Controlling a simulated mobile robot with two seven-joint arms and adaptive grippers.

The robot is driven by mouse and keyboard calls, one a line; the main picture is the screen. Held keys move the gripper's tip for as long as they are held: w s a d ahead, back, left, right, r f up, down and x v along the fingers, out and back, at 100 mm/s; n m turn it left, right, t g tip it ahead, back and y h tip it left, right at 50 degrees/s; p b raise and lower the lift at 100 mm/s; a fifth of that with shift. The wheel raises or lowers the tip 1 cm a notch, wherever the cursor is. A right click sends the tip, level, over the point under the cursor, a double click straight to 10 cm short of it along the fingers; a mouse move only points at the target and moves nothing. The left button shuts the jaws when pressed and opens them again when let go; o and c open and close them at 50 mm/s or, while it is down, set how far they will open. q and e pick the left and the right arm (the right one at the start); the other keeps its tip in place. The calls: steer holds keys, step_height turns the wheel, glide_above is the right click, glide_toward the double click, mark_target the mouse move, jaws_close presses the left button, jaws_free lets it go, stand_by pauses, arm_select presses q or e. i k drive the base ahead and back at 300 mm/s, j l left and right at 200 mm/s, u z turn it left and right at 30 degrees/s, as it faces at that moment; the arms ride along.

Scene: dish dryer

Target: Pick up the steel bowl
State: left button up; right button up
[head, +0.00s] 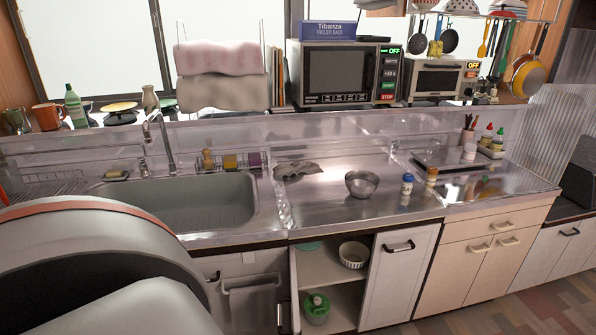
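The steel bowl (362,184) stands upright on the steel countertop (325,213), right of the sink and left of a small blue-capped shaker. It looks empty and nothing touches it. Neither of my grippers shows in the head view. A large grey part of my own body fills the lower left corner and hides the front left of the sink unit.
The sink (190,205) and its faucet (160,140) are left of the bowl. A blue-capped shaker (407,185) and an orange-topped one (431,177) stand to its right. A cloth (296,169) lies behind left. The counter in front is clear. Open shelves (332,268) are below.

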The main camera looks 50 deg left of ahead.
mark_target(360, 184)
steer(key=j+u, duration=1)
steer(key=k+j, duration=0.05)
steer(key=j, duration=0.05)
